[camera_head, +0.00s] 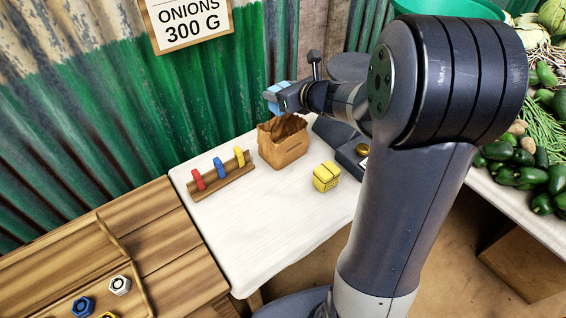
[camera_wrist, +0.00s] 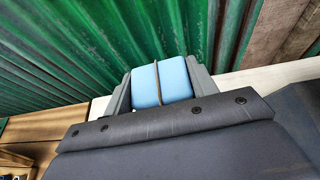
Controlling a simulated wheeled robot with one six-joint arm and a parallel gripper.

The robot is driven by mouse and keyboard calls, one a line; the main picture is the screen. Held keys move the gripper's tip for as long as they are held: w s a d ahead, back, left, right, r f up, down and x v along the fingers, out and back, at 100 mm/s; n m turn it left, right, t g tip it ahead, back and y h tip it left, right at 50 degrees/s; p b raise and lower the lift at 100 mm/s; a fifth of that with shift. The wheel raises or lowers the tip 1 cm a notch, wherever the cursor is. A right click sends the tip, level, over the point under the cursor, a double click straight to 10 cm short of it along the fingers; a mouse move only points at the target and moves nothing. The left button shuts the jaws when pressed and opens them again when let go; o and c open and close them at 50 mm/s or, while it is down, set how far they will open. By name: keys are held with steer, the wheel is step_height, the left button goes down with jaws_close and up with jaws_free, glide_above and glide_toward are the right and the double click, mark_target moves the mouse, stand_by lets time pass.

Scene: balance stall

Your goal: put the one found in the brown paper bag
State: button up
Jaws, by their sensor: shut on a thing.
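My gripper (camera_head: 275,99) is shut on a light blue block with a cord around it (camera_head: 271,105). In the wrist view the light blue block (camera_wrist: 173,82) sits between the two grey fingers of my gripper (camera_wrist: 160,85). The open brown paper bag (camera_head: 283,146) stands upright on the white-topped table. In the head view the blue block is above the bag's back left part, apart from it. The bag is not clearly visible in the wrist view.
A yellow tied block (camera_head: 326,177) lies right of the bag. A wooden rack (camera_head: 222,184) with red, blue and yellow pieces stands left on the white table (camera_head: 262,225). A dark scale-like device (camera_head: 345,148) is right behind. A wooden tray (camera_head: 128,262) holds several hex pieces.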

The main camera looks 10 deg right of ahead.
steer(key=shift+w+d+f+b, duration=0.2)
steer(key=shift+f+b, duration=0.45)
steer(key=shift+b, duration=0.1)
steer(key=b, duration=0.3)
glide_toward(273, 117)
steer(key=x, duration=0.5)
steer(key=shift+f, duration=0.35)
steer(key=shift+f+b, duration=0.4)
steer(key=shift+b, duration=0.3)
steer(key=shift+f, duration=0.25)
steer(key=o, duration=1.1)
steer(key=shift+s+r+p, duration=0.1)
steer(key=shift+r+p, duration=0.75)
steer(key=shift+r, duration=0.1)
steer(key=p+v, duration=0.1)
steer(key=v, duration=1)
steer(key=shift+s+d+f, duration=0.2)
steer(key=shift+s+d, duration=0.1)
steer(key=shift+s, duration=0.1)
